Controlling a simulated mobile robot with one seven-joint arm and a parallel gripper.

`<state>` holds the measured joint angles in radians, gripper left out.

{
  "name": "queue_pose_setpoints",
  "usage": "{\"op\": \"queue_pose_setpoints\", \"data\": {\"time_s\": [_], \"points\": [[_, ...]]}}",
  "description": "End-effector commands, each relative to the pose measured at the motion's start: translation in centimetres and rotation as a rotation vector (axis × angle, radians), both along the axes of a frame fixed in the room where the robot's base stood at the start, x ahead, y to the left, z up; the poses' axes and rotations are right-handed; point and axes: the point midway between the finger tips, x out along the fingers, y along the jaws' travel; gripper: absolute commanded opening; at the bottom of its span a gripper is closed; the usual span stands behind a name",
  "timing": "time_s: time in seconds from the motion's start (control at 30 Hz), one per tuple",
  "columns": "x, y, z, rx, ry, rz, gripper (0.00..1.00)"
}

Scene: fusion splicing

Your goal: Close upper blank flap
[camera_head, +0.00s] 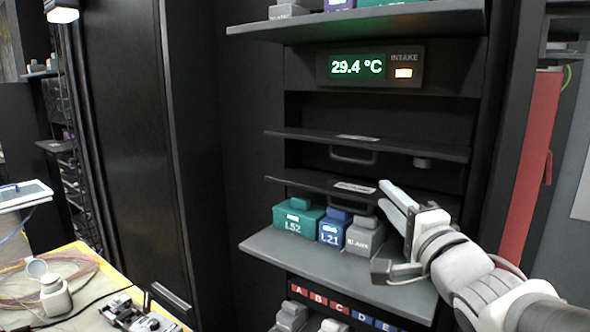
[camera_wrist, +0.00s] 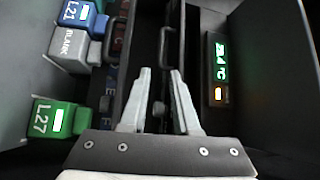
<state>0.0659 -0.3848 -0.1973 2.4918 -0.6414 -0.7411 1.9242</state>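The upper blank flap (camera_head: 420,147) juts out of the rack almost level, below the display. It has a small label on top, and a handle (camera_head: 353,156) and a knob (camera_head: 423,163) show beneath it. A similar lower flap (camera_head: 305,181) juts out under it. My gripper (camera_head: 390,196) is at the lower flap's right front, below the upper flap. In the wrist view, turned sideways, my gripper (camera_wrist: 160,72) is open with nothing between its fingers. The upper flap (camera_wrist: 179,45) lies behind the right finger, the lower flap (camera_wrist: 124,70) beside the left; contact is unclear.
Below, a shelf (camera_head: 290,252) holds a teal module (camera_head: 297,223), a blue module (camera_head: 333,233) and a grey BLANK module (camera_head: 364,240). A green L27 module (camera_wrist: 50,122) shows in the wrist view. An upper shelf (camera_head: 390,20) overhangs the INTAKE display (camera_head: 370,67).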

Motion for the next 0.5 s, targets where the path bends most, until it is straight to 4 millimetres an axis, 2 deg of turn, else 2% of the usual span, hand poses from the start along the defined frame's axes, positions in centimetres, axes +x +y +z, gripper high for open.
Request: {"op": "queue_pose_setpoints", "data": {"time_s": [0.17,0.5], "points": [[1.2,0.2,0.2,0.005,-0.001,0.004,0.3],[6.8,1.1,0.8,0.004,-0.001,0.004,0.3]]}}
